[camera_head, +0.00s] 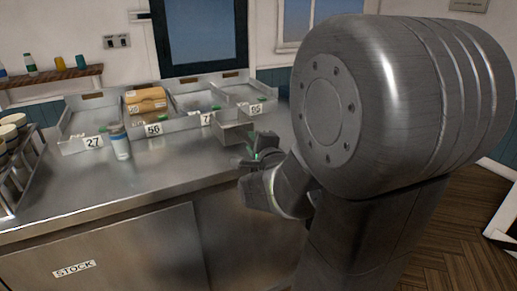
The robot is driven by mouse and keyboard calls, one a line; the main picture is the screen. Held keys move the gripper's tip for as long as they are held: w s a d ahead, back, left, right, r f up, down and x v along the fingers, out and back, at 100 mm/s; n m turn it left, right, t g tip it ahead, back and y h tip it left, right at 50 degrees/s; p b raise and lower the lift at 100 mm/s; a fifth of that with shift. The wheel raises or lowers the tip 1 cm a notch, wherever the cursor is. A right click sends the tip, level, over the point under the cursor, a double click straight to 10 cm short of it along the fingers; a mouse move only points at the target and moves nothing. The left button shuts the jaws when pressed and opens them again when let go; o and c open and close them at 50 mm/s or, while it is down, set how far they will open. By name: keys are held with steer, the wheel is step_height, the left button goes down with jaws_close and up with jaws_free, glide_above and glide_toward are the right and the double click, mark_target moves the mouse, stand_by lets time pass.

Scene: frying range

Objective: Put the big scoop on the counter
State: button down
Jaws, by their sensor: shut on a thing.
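The big scoop (231,131) looks like an open, box-shaped metal pan. It shows near the right end of the steel counter (150,180), in front of the numbered trays. My gripper (256,153) is at the scoop's lower right, shut on it. The handle is mostly hidden by the fingers. I cannot tell whether the scoop touches the counter or is held just above it.
Metal trays labelled 27 (92,142), 50 (153,129) and others line the counter's back. Brown packages (146,99) lie in one. A cup rack (14,165) is at left. The counter's front middle is clear.

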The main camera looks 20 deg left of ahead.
steer(key=shift+f, duration=0.85)
steer(key=shift+f, duration=0.15)
steer(key=c, duration=1.2)
jaws_free()
steer(key=shift+r, duration=0.25)
steer(key=v, duration=1.2)
steer(key=shift+f, duration=0.2)
